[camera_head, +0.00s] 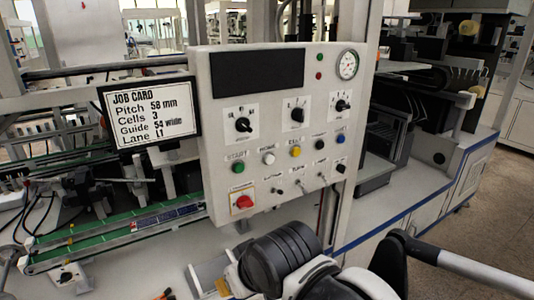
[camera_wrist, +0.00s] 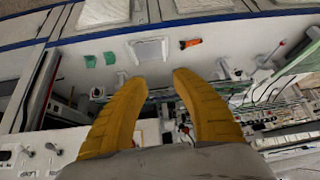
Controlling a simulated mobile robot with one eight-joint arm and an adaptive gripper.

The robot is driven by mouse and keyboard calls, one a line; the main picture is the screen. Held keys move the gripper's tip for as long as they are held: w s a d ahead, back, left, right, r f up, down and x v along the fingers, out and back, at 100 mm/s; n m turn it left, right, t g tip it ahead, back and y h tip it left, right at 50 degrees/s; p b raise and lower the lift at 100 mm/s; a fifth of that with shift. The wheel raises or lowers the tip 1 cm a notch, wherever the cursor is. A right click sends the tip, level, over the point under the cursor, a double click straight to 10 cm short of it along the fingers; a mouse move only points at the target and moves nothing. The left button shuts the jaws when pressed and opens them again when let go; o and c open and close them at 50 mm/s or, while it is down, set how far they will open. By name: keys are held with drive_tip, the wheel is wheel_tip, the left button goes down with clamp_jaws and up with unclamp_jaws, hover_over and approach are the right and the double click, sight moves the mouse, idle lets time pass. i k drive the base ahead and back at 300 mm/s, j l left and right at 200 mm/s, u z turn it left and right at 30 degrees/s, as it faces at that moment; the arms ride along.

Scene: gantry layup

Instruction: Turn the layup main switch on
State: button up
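A light grey control panel (camera_head: 210,120) stands at the middle of the head view. A red rotary knob (camera_head: 244,202) on a yellow plate sits at its lower left; it looks like the main switch, but its small label is unreadable. My gripper (camera_wrist: 160,78) shows in the wrist view with two yellow fingers spread apart and nothing between them. It is over the work surface, and no finger touches the red knob in view. In the head view my arm covers the bottom middle, and the gripper cannot be made out.
The panel also has a green button (camera_head: 238,168), a yellow button (camera_head: 295,152), black selector knobs (camera_head: 243,125), small toggles and a gauge (camera_head: 347,65). A job card (camera_head: 150,115) hangs left. Green conveyor belts (camera_head: 115,228) run below it. The wrist view shows an orange-handled tool (camera_wrist: 190,43).

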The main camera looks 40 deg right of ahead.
sight(243, 202)
drive_tip(key=k+l, duration=0.15)
drive_tip(key=k, duration=0.35)
drive_tip(key=k+l+z, duration=0.15)
drive_tip(key=k, duration=0.3)
